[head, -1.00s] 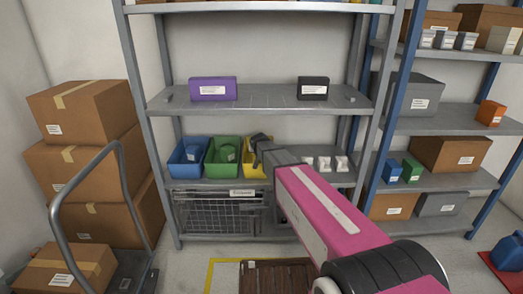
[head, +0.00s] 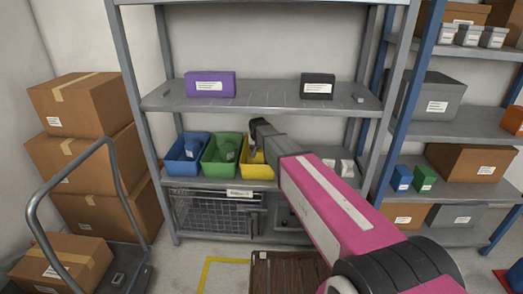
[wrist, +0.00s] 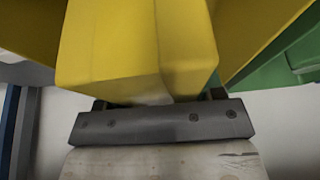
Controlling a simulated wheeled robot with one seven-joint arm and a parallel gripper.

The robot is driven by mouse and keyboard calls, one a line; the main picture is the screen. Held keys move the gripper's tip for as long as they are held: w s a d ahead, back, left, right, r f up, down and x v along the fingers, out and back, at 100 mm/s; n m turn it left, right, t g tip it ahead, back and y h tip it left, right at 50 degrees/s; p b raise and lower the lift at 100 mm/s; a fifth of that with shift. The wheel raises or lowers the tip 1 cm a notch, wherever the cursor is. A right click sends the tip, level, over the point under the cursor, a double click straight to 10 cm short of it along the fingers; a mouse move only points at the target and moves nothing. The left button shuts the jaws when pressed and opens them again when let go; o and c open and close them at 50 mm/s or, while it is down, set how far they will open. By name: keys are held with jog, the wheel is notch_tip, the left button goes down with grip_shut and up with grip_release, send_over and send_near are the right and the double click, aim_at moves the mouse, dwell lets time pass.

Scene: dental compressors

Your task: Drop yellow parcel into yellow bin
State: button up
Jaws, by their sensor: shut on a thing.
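The yellow parcel (wrist: 135,45) fills the middle of the wrist view, with its near end between the fingers of my gripper (wrist: 160,98). My gripper is shut on it. The yellow bin (head: 257,172) stands on the middle shelf in the head view, at the right end of a row of bins. Its yellow walls (wrist: 258,30) also show beyond the parcel in the wrist view. My gripper (head: 255,140) is in front of and above the bin's opening in the head view. The parcel cannot be made out in the head view.
A green bin (head: 221,168) and a blue bin (head: 186,167) stand left of the yellow bin. Small white boxes (head: 345,168) are to the right. The upper shelf (head: 265,100) holds a purple box (head: 211,84) and a black box (head: 317,86). A wire basket (head: 215,213) is below.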

jog(key=shift+f, duration=0.25)
jog(key=shift+f, duration=0.65)
jog(key=o, duration=1.1)
jog(key=shift+r, duration=0.1)
